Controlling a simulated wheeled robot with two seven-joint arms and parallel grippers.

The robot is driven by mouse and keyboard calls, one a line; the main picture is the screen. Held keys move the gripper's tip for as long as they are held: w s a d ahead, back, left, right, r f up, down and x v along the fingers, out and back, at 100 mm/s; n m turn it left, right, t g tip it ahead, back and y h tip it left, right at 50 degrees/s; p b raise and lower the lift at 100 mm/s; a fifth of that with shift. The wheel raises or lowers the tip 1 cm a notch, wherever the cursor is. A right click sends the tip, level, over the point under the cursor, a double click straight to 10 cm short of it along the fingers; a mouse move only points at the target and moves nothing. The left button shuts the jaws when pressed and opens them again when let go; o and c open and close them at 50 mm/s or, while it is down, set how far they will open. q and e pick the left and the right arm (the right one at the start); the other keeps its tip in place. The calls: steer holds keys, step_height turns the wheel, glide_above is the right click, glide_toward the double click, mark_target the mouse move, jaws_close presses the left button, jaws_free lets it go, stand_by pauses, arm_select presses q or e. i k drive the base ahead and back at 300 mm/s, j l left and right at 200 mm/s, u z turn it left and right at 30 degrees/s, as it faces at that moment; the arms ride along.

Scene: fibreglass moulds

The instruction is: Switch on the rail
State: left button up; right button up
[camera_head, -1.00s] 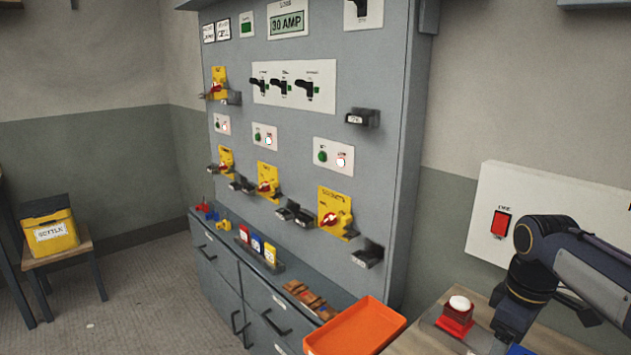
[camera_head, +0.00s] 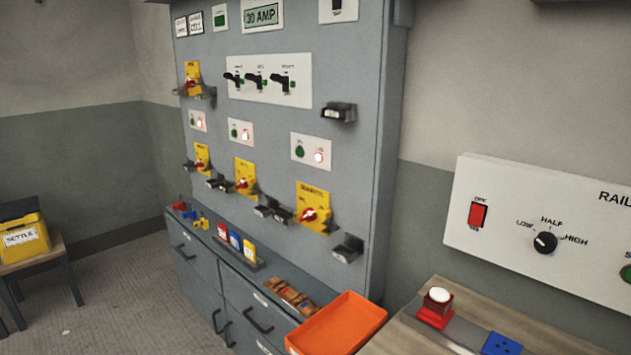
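The rail panel is a white box (camera_head: 500,235) on the wall at the right, marked "RAIL", its right part cut off by the picture edge. On it are a red rocker switch (camera_head: 478,215), a black rotary knob (camera_head: 545,242) among the marks LOW, HALF and HIGH, and part of a green button (camera_head: 627,273) at the right edge. The knob's exact setting is too small to tell. Neither of my grippers shows in the head view now.
A grey cabinet panel (camera_head: 355,180) with levers and yellow switch plates stands at the centre. An orange tray (camera_head: 340,322), a red block with a white top (camera_head: 437,306) and a blue block (camera_head: 501,344) lie in front. A yellow box (camera_head: 22,240) stands at left.

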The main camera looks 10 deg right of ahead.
mark_target(477, 212)
steer(key=z, duration=1.7)
steer(key=k+l, duration=0.05)
